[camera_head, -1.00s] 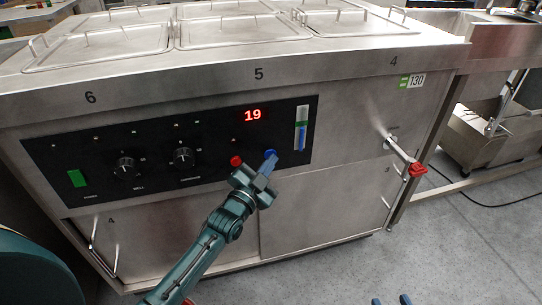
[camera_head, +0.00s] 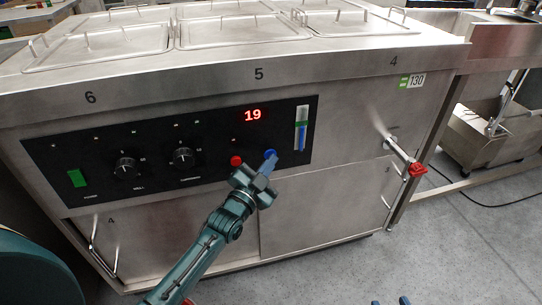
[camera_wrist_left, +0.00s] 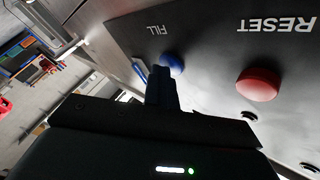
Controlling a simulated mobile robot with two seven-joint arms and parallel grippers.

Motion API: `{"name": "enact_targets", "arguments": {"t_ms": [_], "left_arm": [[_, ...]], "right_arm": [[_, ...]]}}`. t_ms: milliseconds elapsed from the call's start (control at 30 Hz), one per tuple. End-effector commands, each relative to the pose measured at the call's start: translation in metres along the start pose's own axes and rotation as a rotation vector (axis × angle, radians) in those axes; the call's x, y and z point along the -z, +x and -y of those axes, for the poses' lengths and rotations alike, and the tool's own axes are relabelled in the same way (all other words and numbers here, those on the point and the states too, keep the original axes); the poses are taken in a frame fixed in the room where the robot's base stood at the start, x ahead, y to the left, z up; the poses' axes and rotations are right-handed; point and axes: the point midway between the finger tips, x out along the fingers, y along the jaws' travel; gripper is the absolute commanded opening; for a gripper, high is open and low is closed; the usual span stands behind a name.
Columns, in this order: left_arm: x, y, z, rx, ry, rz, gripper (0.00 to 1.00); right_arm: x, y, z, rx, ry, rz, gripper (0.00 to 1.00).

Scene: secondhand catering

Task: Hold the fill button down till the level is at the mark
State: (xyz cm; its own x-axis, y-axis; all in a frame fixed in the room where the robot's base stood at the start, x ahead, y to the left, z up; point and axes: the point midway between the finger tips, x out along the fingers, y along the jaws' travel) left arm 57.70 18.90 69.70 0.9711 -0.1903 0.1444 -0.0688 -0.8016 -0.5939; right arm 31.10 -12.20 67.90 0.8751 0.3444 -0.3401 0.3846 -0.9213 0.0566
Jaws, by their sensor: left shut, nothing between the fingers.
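The blue fill button (camera_head: 270,154) is on the black control panel (camera_head: 220,171), below the level gauge. It also shows in the left wrist view (camera_wrist_left: 173,63), beside the word FILL. My left gripper (camera_head: 266,166) is shut and empty, its tips at the button. In the left wrist view the fingertips (camera_wrist_left: 161,78) overlap the button's lower edge; I cannot tell how far it is pressed. The upright level gauge (camera_head: 301,128) has blue in its lower part and a green mark near the blue's top. The exact gap is too small to judge. My right gripper (camera_head: 390,301) is open and empty at the bottom edge.
A red reset button (camera_head: 236,160) sits just left of the fill button, also in the left wrist view (camera_wrist_left: 258,84). A red display (camera_head: 252,115) reads 19. A red-handled drain tap (camera_head: 417,169) sticks out at right. Open floor lies in front.

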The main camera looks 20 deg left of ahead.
Motion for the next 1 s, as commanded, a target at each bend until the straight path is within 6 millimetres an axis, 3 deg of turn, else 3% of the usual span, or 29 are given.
{"name": "enact_targets", "arguments": {"t_ms": [1000], "left_arm": [[-0.0006,0.0003,0.0013,0.002,0.001,0.001,0.00]], "right_arm": [[-0.0014,-0.0008,0.0006,0.001,0.001,0.004,0.36]]}}
